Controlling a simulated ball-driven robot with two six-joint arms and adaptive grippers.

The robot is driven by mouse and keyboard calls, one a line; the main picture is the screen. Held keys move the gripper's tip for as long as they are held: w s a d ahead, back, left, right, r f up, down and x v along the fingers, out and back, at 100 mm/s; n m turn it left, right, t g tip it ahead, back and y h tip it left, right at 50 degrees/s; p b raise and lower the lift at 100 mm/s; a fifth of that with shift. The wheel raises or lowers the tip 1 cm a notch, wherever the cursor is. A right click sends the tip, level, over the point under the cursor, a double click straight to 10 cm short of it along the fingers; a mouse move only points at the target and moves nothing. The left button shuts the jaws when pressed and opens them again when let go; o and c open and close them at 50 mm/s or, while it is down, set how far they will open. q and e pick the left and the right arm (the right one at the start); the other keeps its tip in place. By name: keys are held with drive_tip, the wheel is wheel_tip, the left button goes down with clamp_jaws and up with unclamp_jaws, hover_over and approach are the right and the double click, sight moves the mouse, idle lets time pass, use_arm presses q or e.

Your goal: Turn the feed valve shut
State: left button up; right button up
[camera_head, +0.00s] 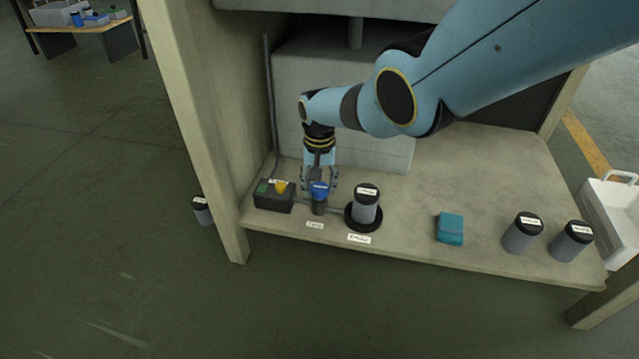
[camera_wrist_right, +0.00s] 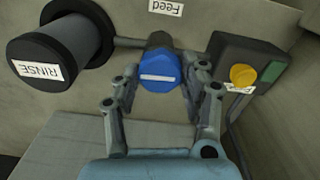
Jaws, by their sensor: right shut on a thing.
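The feed valve has a blue knob (camera_head: 319,190) with a white line on a dark body, near the front left of the bench, behind a small label. In the wrist view the blue knob (camera_wrist_right: 158,72) sits between the fingers, and its white line runs across the picture. My right gripper (camera_head: 319,183) points down over the knob and is shut on it. In the wrist view my right gripper (camera_wrist_right: 160,92) has one finger on each side of the knob. My left gripper is not in view.
A dark box (camera_head: 273,197) with a yellow knob stands close left of the valve. A grey canister (camera_head: 365,205) on a black base stands close right, labelled RINSE in the wrist view. A teal cloth-like item (camera_head: 450,229) and two canisters (camera_head: 522,233) stand farther right.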

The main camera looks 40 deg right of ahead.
sight(319, 187)
drive_tip(key=shift+m, duration=0.3)
drive_tip(key=o, duration=1.2)
drive_tip(key=shift+r, duration=0.1)
wheel_tip(319, 187, up, 12)
drive_tip(key=shift+f, duration=0.1)
idle(0.4)
